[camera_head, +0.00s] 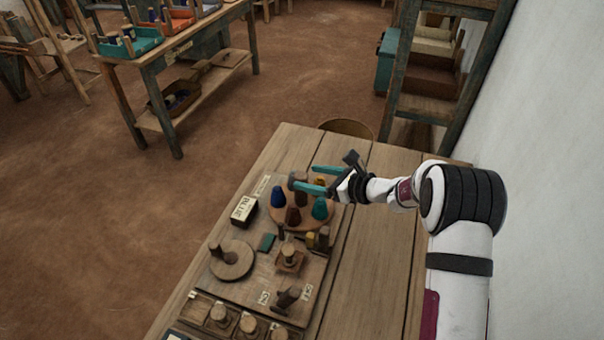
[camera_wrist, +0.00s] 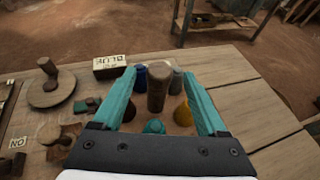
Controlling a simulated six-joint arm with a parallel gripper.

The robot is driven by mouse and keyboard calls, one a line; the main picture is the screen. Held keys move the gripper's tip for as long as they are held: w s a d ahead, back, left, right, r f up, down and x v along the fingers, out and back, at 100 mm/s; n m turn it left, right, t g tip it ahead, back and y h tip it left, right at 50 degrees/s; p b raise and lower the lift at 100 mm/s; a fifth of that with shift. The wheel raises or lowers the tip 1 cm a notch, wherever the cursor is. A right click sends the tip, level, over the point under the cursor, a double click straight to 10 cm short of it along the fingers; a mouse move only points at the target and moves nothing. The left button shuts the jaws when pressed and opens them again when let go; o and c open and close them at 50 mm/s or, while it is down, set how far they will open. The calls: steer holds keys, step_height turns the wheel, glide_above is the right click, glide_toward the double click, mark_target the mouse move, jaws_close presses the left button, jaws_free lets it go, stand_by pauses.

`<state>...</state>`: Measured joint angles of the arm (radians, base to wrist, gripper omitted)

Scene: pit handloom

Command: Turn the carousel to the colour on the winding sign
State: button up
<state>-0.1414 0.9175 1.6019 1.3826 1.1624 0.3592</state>
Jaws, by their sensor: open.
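The carousel (camera_head: 304,227) is a round wooden disc carrying several coloured cones around a brown centre post (camera_wrist: 157,88). A blue cone (camera_head: 278,197) sits on its left side, a dark brown one (camera_head: 293,216) at the front and a teal one (camera_head: 319,208) at the right. The wrist view also shows a grey cone (camera_wrist: 176,80) and an amber cone (camera_wrist: 183,114). My gripper (camera_head: 305,177) is open over the carousel. Its teal fingers lie either side of the post, apparently without touching.
A wooden board on the bench (camera_head: 370,260) also holds a round disc with a peg (camera_head: 231,262), a small square block with a knob (camera_head: 289,258) and a brown lever (camera_head: 287,298). Knobs in trays line the front. The bench's right side is clear. A rack (camera_head: 430,105) stands behind.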

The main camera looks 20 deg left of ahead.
mark_target(303, 176)
steer(key=shift+x, duration=1.9)
jaws_close()
